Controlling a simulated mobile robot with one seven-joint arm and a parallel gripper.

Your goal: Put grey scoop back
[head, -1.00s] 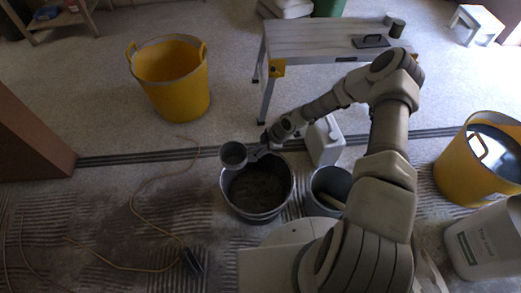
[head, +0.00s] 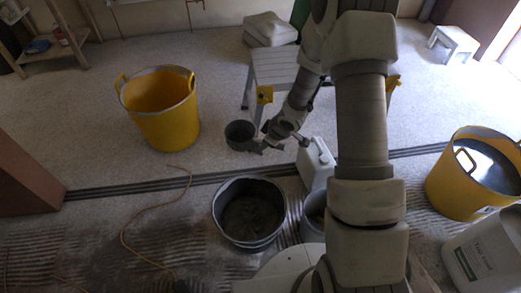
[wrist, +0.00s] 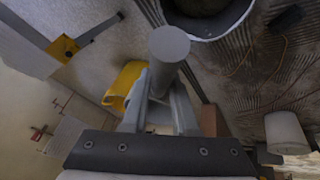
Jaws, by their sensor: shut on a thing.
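The grey scoop (head: 240,136), a round cup, is held in my gripper (head: 270,143) in the air, above and beyond the dark bucket (head: 236,242) in the head view. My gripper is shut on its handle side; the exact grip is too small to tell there. In the wrist view the grey round scoop (wrist: 170,44) shows just beyond my gripper's fingers (wrist: 162,92). The bucket holds grey, wet-looking material, and its rim (wrist: 222,36) also shows at the top of the wrist view. The scoop is apart from the bucket.
A white canister (head: 314,164) stands right of the bucket, near a second container (head: 313,228) partly hidden by my arm. Yellow tubs stand at left (head: 165,132) and right (head: 447,190). A cable (head: 140,215) lies on the floor.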

